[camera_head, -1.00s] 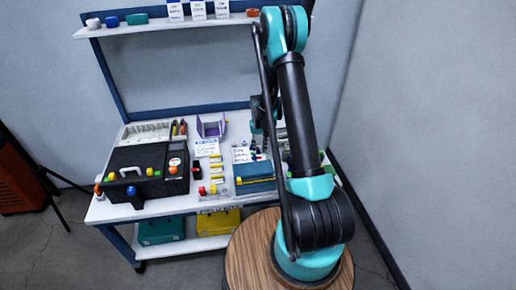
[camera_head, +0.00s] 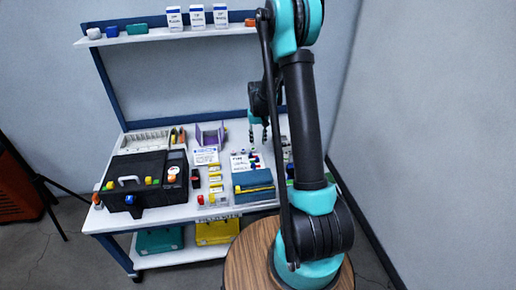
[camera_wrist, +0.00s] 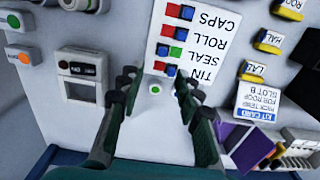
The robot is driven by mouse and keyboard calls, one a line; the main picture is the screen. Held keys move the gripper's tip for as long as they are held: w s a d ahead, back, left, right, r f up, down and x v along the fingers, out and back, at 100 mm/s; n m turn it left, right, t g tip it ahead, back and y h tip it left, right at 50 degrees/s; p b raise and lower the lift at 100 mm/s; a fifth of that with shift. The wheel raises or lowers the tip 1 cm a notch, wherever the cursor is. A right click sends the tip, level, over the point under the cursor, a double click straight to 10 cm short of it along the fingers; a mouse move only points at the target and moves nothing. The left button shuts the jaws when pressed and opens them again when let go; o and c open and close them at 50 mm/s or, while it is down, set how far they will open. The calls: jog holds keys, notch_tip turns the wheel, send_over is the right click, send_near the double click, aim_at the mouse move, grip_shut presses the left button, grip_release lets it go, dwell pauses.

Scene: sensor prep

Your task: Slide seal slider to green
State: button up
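A white label panel (camera_wrist: 205,35) with rows marked TIN, SEAL, ROLL and CAPS shows at the top middle of the wrist view. It also lies on the table in the head view (camera_head: 240,163). A round green dot on white lies between the fingers. In the head view my gripper (camera_head: 258,138) hangs above the table behind the panel.
A black case (camera_head: 140,180) stands at the table's left. A blue box (camera_head: 252,182) lies in front of the panel and small yellow-labelled blocks (camera_head: 215,178) to its left. A purple holder (camera_head: 210,135) stands behind. A device with a dark window (camera_wrist: 82,72) is beside my fingers.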

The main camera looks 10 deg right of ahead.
jog(key=shift+r, duration=1)
jog(key=s+r+t, duration=0.1)
jog(key=s+r, duration=0.4)
jog(key=s, duration=0.3)
jog(key=s+r+t, duration=0.1)
jog(key=s+r, duration=0.3)
jog(key=s, duration=0.3)
jog(key=s+d+f+t, duration=0.1)
jog(key=s+t, duration=0.1)
jog(key=s, duration=1.4)
